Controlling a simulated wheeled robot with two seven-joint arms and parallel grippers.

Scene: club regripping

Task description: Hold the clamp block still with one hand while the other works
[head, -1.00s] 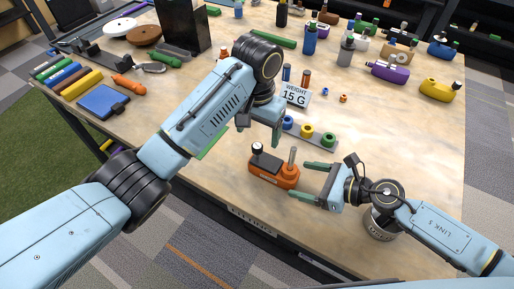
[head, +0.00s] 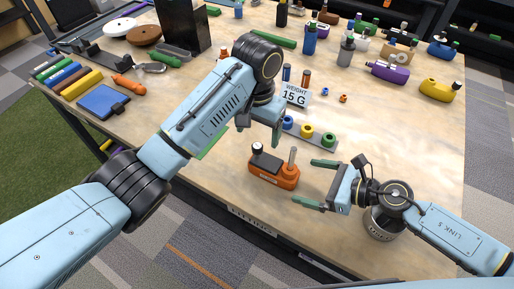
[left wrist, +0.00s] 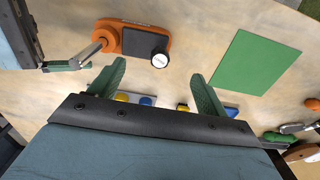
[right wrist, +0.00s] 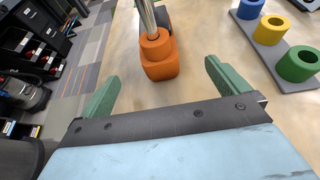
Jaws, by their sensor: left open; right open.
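The orange clamp block (head: 274,172) stands on the table near its front edge. My left gripper (head: 260,128) is open and empty, above and behind the block. In the left wrist view the block (left wrist: 133,42) lies beyond the open fingers. My right gripper (head: 309,183) is open and empty, just right of the block, its fingers pointing at the post end. In the right wrist view the block (right wrist: 160,66) is ahead of and between the fingertips, not touching them.
A grey strip with blue, yellow and green rings (head: 308,134) lies behind the block. A weight sign reading 15 G (head: 294,94) stands further back. A green mat (left wrist: 255,62) is left of the block. A can (head: 380,224) is partly under my right arm. Bottles stand at the back right.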

